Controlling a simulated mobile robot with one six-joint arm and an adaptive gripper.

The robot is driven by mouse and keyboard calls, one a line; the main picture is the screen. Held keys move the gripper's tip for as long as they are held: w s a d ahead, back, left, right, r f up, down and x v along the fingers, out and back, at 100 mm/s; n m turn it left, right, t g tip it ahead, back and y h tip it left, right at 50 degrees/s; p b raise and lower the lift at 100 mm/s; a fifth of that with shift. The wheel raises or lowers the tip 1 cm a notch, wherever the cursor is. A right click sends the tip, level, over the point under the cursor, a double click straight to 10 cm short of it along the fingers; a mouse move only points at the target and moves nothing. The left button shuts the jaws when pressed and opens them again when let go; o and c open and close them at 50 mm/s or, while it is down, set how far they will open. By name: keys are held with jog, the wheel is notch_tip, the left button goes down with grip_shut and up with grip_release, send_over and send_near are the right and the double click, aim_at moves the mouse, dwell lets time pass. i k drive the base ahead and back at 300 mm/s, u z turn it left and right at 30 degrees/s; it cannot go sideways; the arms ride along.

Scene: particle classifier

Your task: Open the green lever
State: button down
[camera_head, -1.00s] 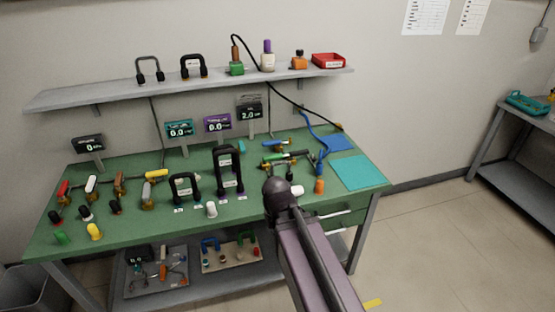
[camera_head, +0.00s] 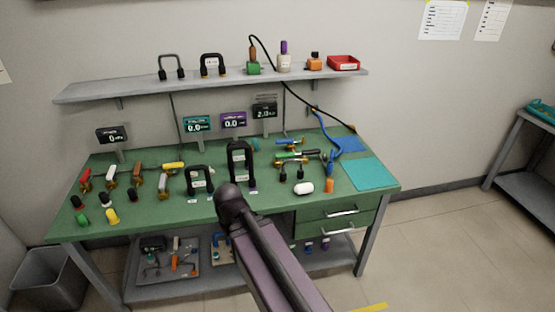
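A lever with a green handle (camera_head: 288,159) lies near the back right of the green workbench (camera_head: 150,216), among brass valve fittings. It is small in view, and I cannot tell whether its valve is open or closed. My arm comes up from the bottom of the picture, and its dark rounded joint covers part of the bench's front edge. The gripper does not show.
Black bracket handles (camera_head: 240,160) stand mid-bench, left of the lever. A white cylinder (camera_head: 303,188) and an orange-handled part (camera_head: 329,185) are in front of it. Colored levers fill the left. A shelf (camera_head: 130,89) hangs above; floor is clear at right.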

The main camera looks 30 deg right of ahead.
aim_at(279, 156)
jog(key=u, duration=0.4)
jog(key=k, duration=1.1)
jog(key=z, duration=0.85)
jog(key=i, duration=1)
jog(key=z, duration=0.1)
